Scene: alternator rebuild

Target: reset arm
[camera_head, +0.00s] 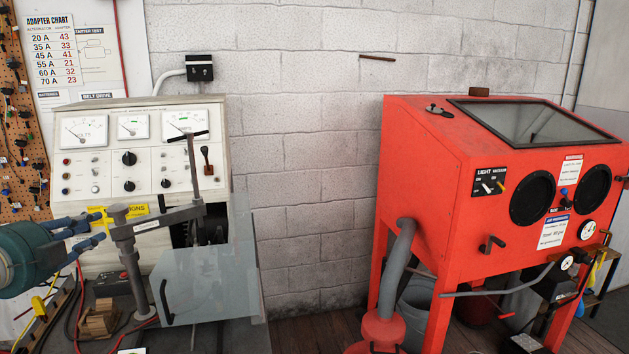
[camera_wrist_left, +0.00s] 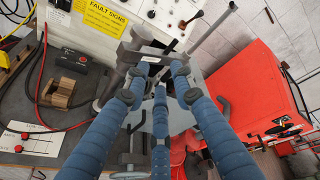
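My left gripper (camera_head: 97,228) comes in from the left in the head view, a dark teal body with blue ribbed fingers. It is in front of the alternator test bench (camera_head: 128,113), just left of the bench's grey clamp post (camera_head: 128,255). In the left wrist view the gripper (camera_wrist_left: 160,85) has its blue fingers spread apart, with nothing seen held between them. The clamp frame (camera_wrist_left: 145,50) shows beyond the fingertips; I cannot tell whether they touch it. My right gripper is in neither view.
A clear guard (camera_head: 215,285) stands at the bench front. Wooden blocks (camera_head: 99,319) and red and black cables lie near the clamp. A red blasting cabinet (camera_head: 425,150) with a grey hose (camera_head: 396,265) stands on the right. Wall and floor show between bench and cabinet.

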